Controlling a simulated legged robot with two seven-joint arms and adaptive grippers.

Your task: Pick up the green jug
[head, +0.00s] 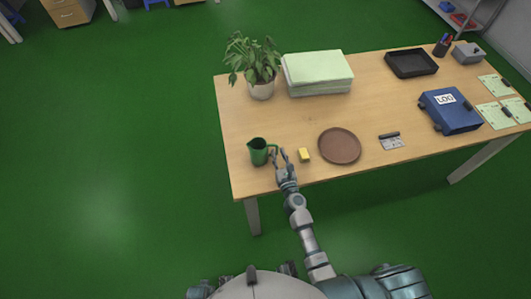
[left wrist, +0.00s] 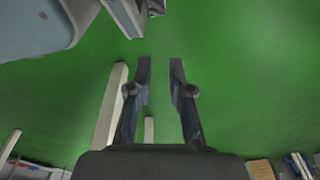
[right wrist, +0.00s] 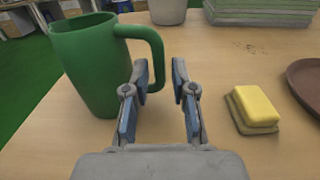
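The green jug (head: 259,152) stands upright near the left front corner of the wooden table, its handle pointing right. In the right wrist view the jug (right wrist: 90,65) is large at the left, and its handle reaches to just ahead of my fingertips. My right gripper (head: 281,156) is open beside the handle; in the right wrist view its fingers (right wrist: 160,75) are apart, with the handle's edge near the left fingertip. I cannot tell whether they touch. My left gripper (left wrist: 160,75) is open and empty above the green floor, away from the table.
A yellow sponge (head: 305,155) lies close to the right of my right gripper, with a brown plate (head: 340,146) beyond it. A potted plant (head: 261,88) and a paper stack (head: 318,72) stand behind. A blue box (head: 450,110) is farther right. The table between jug and plant is clear.

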